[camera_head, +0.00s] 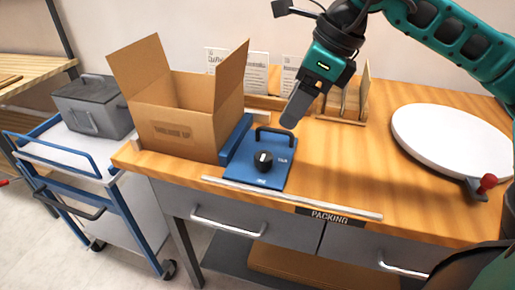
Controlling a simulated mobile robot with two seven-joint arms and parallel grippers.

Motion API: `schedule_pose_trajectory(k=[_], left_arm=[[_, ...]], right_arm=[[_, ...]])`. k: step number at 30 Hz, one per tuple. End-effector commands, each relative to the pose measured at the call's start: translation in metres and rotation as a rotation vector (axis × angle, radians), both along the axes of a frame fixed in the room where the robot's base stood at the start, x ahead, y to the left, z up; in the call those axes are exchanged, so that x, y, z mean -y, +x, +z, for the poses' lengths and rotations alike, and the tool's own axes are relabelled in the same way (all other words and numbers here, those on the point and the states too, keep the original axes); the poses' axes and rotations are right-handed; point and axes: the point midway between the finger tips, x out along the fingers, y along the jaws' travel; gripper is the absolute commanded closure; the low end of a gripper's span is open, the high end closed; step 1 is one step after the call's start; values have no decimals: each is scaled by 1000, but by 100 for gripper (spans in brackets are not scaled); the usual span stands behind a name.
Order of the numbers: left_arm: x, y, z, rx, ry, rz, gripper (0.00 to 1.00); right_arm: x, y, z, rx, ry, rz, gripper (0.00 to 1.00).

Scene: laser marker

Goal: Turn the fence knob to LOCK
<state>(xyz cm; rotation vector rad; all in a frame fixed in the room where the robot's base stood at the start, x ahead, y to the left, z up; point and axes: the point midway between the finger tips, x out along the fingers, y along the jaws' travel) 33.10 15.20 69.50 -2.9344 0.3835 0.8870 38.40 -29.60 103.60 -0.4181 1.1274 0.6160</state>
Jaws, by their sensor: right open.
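The black fence knob (263,160) sits on a blue fence plate (249,177) on the wooden bench. A pale mark on the knob points roughly up the plate, and small white lettering beside and below it is too small to read surely. A black handle (276,132) stands at the back of the plate. My right gripper (291,123) hangs above and right of the plate's back edge, pointing down, apart from the knob. Its fingers overlap in this view, and nothing shows between them. My left gripper is not in view.
An open cardboard box (186,114) stands left of the plate against a blue upright fence (235,140). A white turntable (455,138) with a red knob lies at right. Card holders (345,100) stand behind. The bench between plate and turntable is clear.

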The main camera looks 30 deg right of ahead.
Motion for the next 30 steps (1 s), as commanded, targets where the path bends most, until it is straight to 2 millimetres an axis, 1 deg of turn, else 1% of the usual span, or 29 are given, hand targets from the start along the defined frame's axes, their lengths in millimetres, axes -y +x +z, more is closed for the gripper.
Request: schedule_pose_trajectory(k=[5, 12, 18, 24, 30], left_arm=[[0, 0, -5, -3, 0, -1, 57], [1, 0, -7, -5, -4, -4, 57], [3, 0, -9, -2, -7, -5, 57], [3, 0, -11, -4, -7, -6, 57], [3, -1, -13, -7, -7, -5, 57]], right_arm=[[-7, 6, -25, -5, 2, 4, 35], [-20, 21, -72, -6, 4, 5, 35], [-28, 31, -102, -5, 5, 4, 35], [-32, 35, -115, -2, 5, 4, 35], [-33, 36, -116, -2, 5, 4, 35]])
